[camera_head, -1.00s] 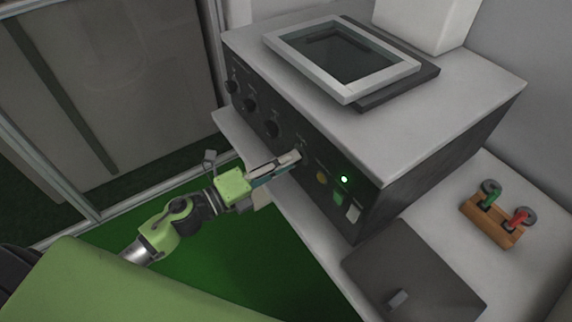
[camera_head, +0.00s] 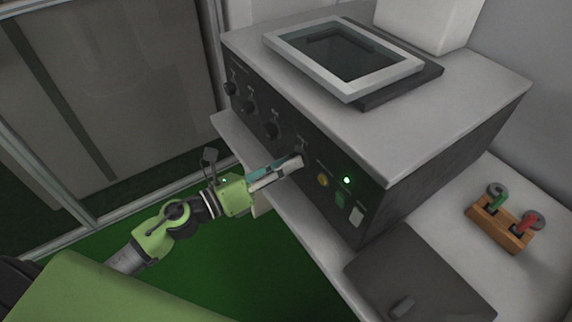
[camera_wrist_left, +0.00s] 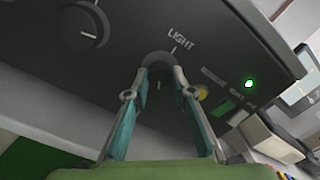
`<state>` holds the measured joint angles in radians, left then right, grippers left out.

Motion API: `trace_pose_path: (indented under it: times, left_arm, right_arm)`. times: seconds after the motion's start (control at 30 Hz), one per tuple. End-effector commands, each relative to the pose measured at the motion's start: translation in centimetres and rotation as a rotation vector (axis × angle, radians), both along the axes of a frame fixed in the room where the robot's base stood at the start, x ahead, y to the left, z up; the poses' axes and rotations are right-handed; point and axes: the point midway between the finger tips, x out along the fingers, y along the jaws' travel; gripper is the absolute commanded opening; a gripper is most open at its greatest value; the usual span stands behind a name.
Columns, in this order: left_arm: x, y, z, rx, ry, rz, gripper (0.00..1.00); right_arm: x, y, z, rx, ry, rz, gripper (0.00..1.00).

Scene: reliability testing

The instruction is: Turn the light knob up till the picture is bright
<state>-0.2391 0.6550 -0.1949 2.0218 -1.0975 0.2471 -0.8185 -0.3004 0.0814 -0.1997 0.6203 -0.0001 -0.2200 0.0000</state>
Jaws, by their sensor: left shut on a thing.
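The light knob (camera_wrist_left: 158,60) is a dark round knob on the black front panel, under the word LIGHT. My left gripper (camera_head: 297,161) is shut on it; in the left wrist view its two fingers (camera_wrist_left: 160,72) sit on either side of the knob. In the head view the fingers mostly hide the knob. The picture screen (camera_head: 350,55), in a pale frame on top of the machine, looks dark, with only a faint shape inside. My right gripper is not in view.
Several other dark knobs (camera_head: 271,131) line the panel to the left. A yellow button (camera_head: 322,180), a lit green lamp (camera_head: 347,180), a green switch (camera_head: 340,199) and a white switch (camera_head: 356,216) are to the right. A wooden rack (camera_head: 500,225) stands at far right, beyond a dark lid (camera_head: 420,275).

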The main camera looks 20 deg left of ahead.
Motion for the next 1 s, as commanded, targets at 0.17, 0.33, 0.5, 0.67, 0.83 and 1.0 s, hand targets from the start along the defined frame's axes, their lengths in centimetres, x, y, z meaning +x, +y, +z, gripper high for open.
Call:
trace_pose_path:
  times: [0.17,0.33,0.5,0.67,0.83,1.0]
  left_arm:
    - [-0.1,0.0,-0.2,0.006,-0.001,-0.001,0.02]
    - [-0.1,0.0,-0.2,0.005,0.001,-0.002,0.02]
    - [-0.1,0.0,-0.2,0.004,0.001,-0.001,0.4]
    - [0.0,0.0,-0.1,0.003,-0.001,-0.001,0.4]
    - [-0.1,0.0,-0.1,0.003,-0.001,-0.001,0.4]
    - [-1.1,0.7,-0.1,-0.001,0.002,0.0,0.4]
  right_arm:
    - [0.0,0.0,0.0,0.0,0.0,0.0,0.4]
    - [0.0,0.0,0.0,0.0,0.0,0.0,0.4]
    - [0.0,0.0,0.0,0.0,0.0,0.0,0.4]
    - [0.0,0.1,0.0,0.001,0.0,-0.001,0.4]
    - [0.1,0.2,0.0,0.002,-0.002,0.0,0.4]
    - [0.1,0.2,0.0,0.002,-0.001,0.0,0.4]
